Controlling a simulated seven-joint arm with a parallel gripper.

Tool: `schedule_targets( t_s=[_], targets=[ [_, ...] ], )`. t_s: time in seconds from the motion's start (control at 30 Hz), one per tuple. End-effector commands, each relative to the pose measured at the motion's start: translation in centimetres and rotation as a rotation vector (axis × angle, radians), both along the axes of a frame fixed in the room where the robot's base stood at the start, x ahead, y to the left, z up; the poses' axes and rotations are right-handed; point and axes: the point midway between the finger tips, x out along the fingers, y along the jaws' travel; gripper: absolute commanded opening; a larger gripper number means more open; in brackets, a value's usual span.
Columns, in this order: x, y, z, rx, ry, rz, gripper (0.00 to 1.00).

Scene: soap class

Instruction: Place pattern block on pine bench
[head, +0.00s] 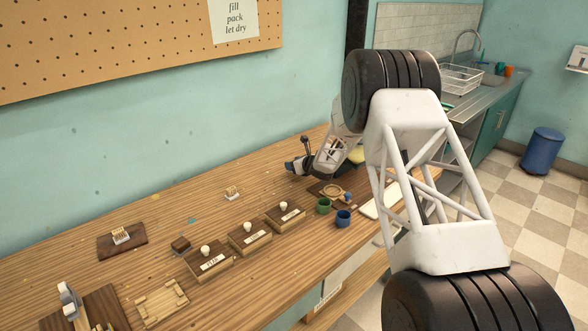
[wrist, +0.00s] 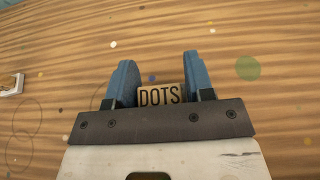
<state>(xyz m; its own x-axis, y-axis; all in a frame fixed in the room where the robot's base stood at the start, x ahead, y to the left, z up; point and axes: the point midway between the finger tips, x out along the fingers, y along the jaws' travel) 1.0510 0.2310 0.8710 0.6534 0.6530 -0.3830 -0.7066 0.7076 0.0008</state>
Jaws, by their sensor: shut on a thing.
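My gripper (wrist: 160,62) has two blue fingers, one on each side of a small tan block labelled DOTS (wrist: 160,96) in the wrist view. It is shut on this block. In the head view my gripper (head: 297,165) is over the back part of the bench, near the wall. The block cannot be made out clearly there. The pine bench (head: 85,262) is a long striped wooden top along the wall. Its bare, paint-spotted surface (wrist: 60,60) fills the wrist view beyond the fingers. The gap between block and bench is hard to judge.
Three wooden boxes with white knobs, one of them (head: 209,262), stand in a row. Green (head: 323,206) and blue (head: 343,218) cups stand right of them. Bench around my gripper's left looks clear.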

Motion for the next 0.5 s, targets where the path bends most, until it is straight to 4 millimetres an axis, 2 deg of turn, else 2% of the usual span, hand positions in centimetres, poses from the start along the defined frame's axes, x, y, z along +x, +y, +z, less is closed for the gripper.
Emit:
schedule_targets(
  t_s=[0.03,0.2,0.5],
  targets=[
    [0.0,0.0,-0.8,0.0,0.001,0.0,0.25],
    [0.0,0.0,-1.9,0.0,-0.001,0.001,0.25],
    [0.0,0.0,-2.0,0.0,-0.001,0.0,0.25]
  ],
)
